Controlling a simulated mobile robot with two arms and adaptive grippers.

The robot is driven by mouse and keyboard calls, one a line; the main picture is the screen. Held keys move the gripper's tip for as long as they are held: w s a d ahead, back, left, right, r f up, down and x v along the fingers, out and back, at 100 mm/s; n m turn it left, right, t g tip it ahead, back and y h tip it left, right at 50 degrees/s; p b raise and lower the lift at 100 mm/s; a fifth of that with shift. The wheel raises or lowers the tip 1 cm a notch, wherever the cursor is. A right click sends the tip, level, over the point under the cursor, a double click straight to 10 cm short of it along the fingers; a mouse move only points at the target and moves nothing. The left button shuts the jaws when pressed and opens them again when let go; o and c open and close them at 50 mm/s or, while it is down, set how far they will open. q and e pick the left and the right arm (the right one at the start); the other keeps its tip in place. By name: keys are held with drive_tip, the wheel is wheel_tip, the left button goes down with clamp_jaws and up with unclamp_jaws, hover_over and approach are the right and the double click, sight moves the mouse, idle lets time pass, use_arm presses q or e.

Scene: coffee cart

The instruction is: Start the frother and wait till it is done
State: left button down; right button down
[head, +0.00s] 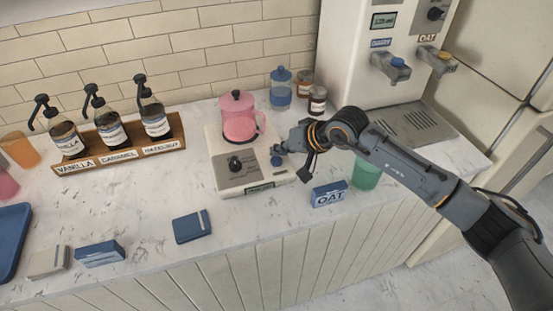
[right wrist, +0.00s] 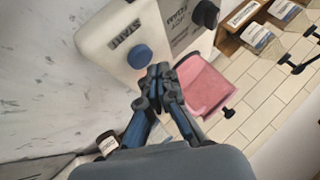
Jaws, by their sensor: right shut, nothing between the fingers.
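The frother is a cream base (head: 223,145) with a pink lidded jug (head: 238,122) on it, in the middle of the counter in the head view. Its front has a black knob (head: 235,163) and a blue button (head: 277,161). In the right wrist view the blue button (right wrist: 139,57) sits beside a START label, with the pink jug (right wrist: 205,88) to the right. My right gripper (head: 282,149) is shut and empty, its tips close to the button; I cannot tell whether they touch. The closed fingertips (right wrist: 158,76) also show in the wrist view. My left gripper is out of view.
A rack (head: 122,156) of syrup bottles stands to the left. A blue jar (head: 281,90) and small brown jars are behind the frother, a dispenser (head: 375,60) at back right. An OAT box (head: 329,194) and green cup (head: 365,174) stand near my right arm.

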sight(280, 161)
drive_tip(key=shift+r+p, duration=0.45)
drive_tip(key=shift+r, duration=2.1)
